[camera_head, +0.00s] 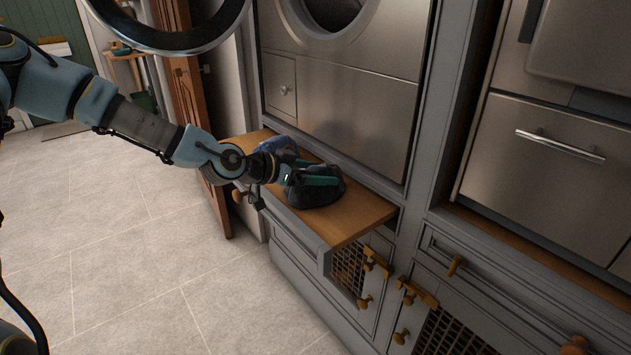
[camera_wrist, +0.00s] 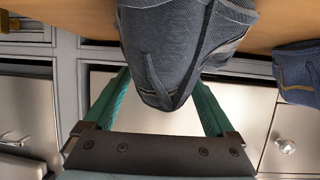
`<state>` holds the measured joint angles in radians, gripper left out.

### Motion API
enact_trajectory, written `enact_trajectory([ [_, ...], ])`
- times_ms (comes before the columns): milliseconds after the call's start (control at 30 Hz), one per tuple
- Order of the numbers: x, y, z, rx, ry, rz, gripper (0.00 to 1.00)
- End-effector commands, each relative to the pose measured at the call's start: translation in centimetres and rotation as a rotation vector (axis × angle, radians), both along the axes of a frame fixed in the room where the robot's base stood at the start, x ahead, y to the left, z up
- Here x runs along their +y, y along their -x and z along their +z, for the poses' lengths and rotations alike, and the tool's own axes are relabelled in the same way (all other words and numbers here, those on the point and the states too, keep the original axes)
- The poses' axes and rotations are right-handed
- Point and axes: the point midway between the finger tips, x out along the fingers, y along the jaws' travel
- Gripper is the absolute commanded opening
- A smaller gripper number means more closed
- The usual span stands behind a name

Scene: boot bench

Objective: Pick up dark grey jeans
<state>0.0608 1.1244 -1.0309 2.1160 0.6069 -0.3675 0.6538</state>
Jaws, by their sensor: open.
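The dark grey jeans (camera_head: 318,194) lie in a crumpled heap on the wooden pull-out shelf (camera_head: 362,214). They show large in the wrist view (camera_wrist: 175,50). My gripper (camera_head: 322,173) is open, with its green fingers over the heap. In the wrist view, my gripper's fingers (camera_wrist: 162,103) stand on either side of the near part of the jeans. I cannot tell whether they touch the cloth. The gripper hides part of the heap in the head view.
Blue jeans (camera_head: 276,146) lie further back on the shelf, also at the right of the wrist view (camera_wrist: 300,73). A steel appliance (camera_head: 345,110) rises behind the shelf. An open wooden door (camera_head: 190,110) stands at the left. The tiled floor (camera_head: 130,240) in front is clear.

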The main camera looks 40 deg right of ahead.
Motion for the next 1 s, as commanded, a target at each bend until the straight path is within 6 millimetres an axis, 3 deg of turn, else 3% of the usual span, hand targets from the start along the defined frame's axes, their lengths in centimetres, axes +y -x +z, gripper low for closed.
enact_trajectory([
  [267,-0.17,0.00,-0.10,0.000,0.000,0.001,0.88],
  [1000,-0.15,0.00,-0.09,0.000,0.000,0.000,0.04],
])
